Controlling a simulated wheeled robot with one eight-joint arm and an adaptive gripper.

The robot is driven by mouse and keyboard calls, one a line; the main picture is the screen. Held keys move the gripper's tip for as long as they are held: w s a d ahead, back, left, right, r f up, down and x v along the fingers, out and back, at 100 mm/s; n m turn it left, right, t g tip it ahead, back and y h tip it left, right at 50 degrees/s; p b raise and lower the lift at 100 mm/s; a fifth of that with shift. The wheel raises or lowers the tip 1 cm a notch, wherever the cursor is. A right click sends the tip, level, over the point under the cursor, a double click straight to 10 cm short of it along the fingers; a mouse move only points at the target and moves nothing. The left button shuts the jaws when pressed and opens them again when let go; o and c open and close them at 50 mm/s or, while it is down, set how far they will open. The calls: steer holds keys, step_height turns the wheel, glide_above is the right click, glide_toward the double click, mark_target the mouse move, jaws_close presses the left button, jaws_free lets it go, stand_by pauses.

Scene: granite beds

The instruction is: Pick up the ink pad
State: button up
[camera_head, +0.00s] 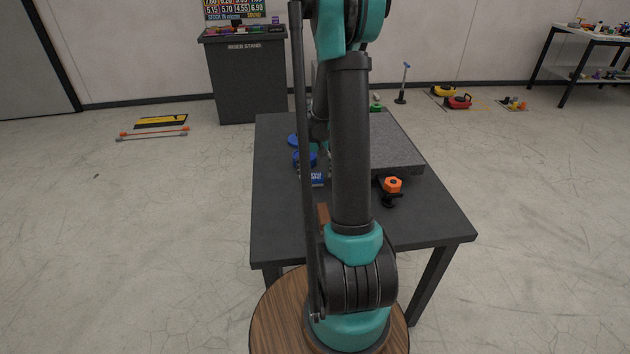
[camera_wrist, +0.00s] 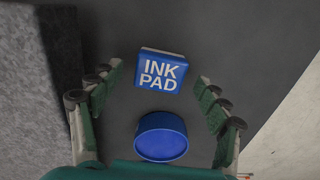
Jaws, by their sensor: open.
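The ink pad (camera_wrist: 161,72) is a small blue square block with white lettering, seen in the wrist view on the dark table top. In the head view it is the blue and white piece (camera_head: 314,180) just left of my arm, partly hidden. My gripper (camera_wrist: 159,76) is open and empty. Its fingers stand apart to the left and right of the ink pad, with a gap on each side; I cannot tell their height above the table. My arm hides most of the gripper in the head view.
A round blue tub (camera_wrist: 161,136) stands close to the ink pad, below it in the wrist view. A granite slab (camera_wrist: 35,90) lies to the left there. On the table (camera_head: 277,220), an orange knob (camera_head: 392,185) stands right of my arm.

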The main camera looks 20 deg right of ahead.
mark_target(315, 176)
steer(key=shift+f, duration=1.1)
steer(key=c, duration=1)
steer(key=shift+r, duration=0.2)
step_height(315, 176, up, 20)
steer(key=shift+f, duration=0.15)
